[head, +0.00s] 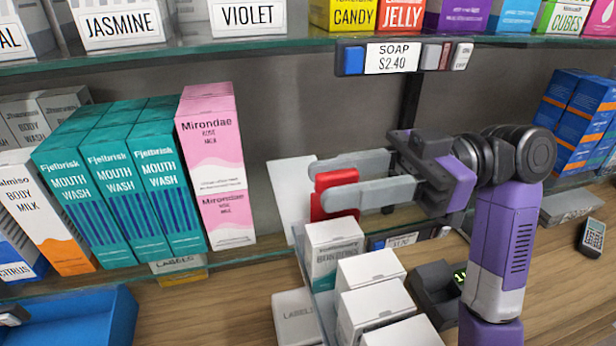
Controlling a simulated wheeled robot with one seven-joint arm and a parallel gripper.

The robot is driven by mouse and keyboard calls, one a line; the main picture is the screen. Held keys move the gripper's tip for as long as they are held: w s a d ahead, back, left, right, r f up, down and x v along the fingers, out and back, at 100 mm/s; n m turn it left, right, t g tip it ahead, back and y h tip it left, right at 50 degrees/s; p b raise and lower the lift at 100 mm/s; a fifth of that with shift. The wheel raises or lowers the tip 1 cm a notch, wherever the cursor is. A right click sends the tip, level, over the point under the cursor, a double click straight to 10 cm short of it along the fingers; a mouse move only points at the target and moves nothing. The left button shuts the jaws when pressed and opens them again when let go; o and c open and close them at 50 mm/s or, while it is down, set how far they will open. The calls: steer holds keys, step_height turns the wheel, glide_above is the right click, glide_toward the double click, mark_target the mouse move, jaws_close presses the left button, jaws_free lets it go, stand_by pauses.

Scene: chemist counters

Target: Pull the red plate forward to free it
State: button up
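The red plate (338,179) is a small, bright red piece in the middle of the head view. It stands beside a pale white panel (290,190) near the end of the glass shelf. My gripper (322,185) reaches in from the right with its two grey fingers apart. Red shows between the fingers and below the nearer finger, which hides part of the plate. I cannot tell whether the fingers press on it or only stand around it.
White boxes (370,268) stand just below and in front of my gripper. Pink Mirondae boxes (215,165) and teal mouthwash boxes (125,190) fill the shelf at left. A glass shelf (270,52) with a soap price tag (393,58) runs above. A blue tray (80,320) sits lower left.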

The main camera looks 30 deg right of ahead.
mark_target(315, 187)
steer(key=shift+p+x, duration=0.3)
steer(key=shift+x, duration=1.45)
jaws_close()
